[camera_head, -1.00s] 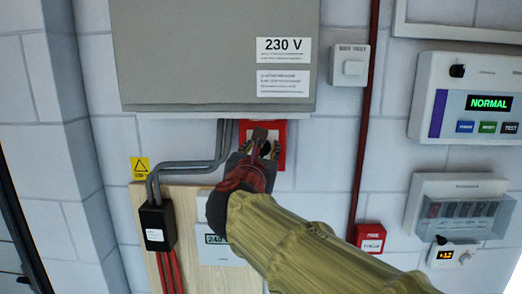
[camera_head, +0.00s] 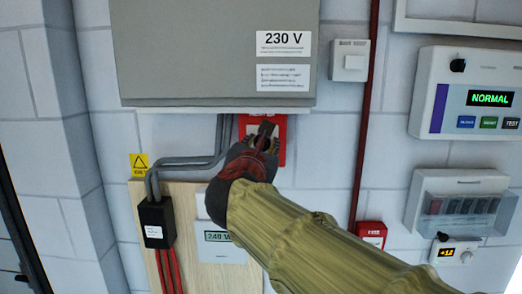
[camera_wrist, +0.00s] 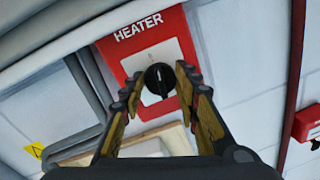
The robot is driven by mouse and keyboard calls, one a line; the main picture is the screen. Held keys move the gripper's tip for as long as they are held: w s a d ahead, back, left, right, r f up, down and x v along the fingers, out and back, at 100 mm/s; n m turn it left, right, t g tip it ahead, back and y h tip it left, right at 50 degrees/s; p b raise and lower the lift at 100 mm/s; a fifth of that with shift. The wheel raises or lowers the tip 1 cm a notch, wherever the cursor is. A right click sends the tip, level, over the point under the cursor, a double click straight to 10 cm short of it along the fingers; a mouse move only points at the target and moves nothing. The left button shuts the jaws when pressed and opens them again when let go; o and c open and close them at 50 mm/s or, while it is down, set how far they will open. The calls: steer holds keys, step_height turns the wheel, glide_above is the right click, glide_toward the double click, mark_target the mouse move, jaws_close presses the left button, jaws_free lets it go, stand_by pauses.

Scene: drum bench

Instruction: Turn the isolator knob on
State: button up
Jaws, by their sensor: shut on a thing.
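The black round isolator knob (camera_wrist: 160,79) sits on a white square plate on a red panel (camera_wrist: 113,55) marked HEATER. A small light mark shows on the knob's face in the wrist view. My gripper (camera_wrist: 161,90) has one finger on each side of the knob and is shut on it. In the head view my gripper (camera_head: 266,138) is in front of the red panel (camera_head: 282,155) below the grey cabinet, and it hides the knob there.
The grey cabinet (camera_head: 190,50) with a 230 V label hangs just above. Grey conduits (camera_head: 190,162) run at the left to a black box (camera_head: 157,222). A 240 V meter (camera_head: 222,240) is below. A red pipe (camera_head: 362,130) runs down at the right.

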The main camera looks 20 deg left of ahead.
steer(key=shift+d+f+m+g+y+b, duration=0.1)
steer(key=shift+m+g+y+b, duration=0.2)
steer(key=shift+m+b, duration=3.1)
steer(key=shift+d+m+g+y+b, duration=0.15)
steer(key=shift+m+y+b, duration=0.25)
steer(key=shift+m+b, duration=3)
steer(key=shift+m+p, duration=0.45)
steer(key=shift+m, duration=0.15)
steer(key=o, duration=1.2)
steer(key=shift+c, duration=0.2)
